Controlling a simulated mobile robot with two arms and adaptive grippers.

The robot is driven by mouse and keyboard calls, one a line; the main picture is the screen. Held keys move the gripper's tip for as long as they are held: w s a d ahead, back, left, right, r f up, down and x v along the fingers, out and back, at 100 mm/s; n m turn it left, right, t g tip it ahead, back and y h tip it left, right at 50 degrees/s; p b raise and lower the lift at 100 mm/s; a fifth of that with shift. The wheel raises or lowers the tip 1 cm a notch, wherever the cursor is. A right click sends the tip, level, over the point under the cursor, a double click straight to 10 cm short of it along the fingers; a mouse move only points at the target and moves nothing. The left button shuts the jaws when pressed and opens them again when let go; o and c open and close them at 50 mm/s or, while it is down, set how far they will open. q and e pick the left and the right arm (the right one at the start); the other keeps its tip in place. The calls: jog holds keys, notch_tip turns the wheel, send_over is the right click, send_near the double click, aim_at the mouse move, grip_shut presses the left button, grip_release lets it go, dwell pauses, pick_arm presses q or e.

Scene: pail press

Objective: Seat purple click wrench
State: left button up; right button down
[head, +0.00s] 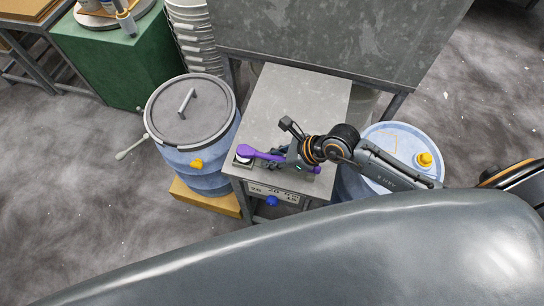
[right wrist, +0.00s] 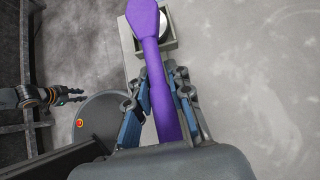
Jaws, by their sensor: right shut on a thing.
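The purple click wrench (head: 262,154) is held over the front of the grey metal table, its broad head to the left. My right gripper (right wrist: 158,100) is shut around its handle, with a finger on each side. The wrench head (right wrist: 143,18) overlaps a small square holder with a round white top (head: 243,160), which also shows in the right wrist view (right wrist: 168,42). I cannot tell whether they touch. My left gripper (right wrist: 74,95) shows small and empty at the left of the right wrist view, its fingers apart.
A lidded blue drum (head: 205,165) stands left of the table (head: 305,95), and a blue drum with a yellow cap (head: 400,140) stands right. A large metal panel (head: 340,35) rises behind. Number labels (head: 272,192) and a blue knob (head: 271,201) are at the front. The table's back is clear.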

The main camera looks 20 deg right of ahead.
jog(key=shift+f, duration=0.3)
jog(key=c, duration=1.2)
grip_release()
jog(key=shift+o, duration=0.3)
jog(key=v, duration=1.2)
jog(key=shift+r, duration=0.1)
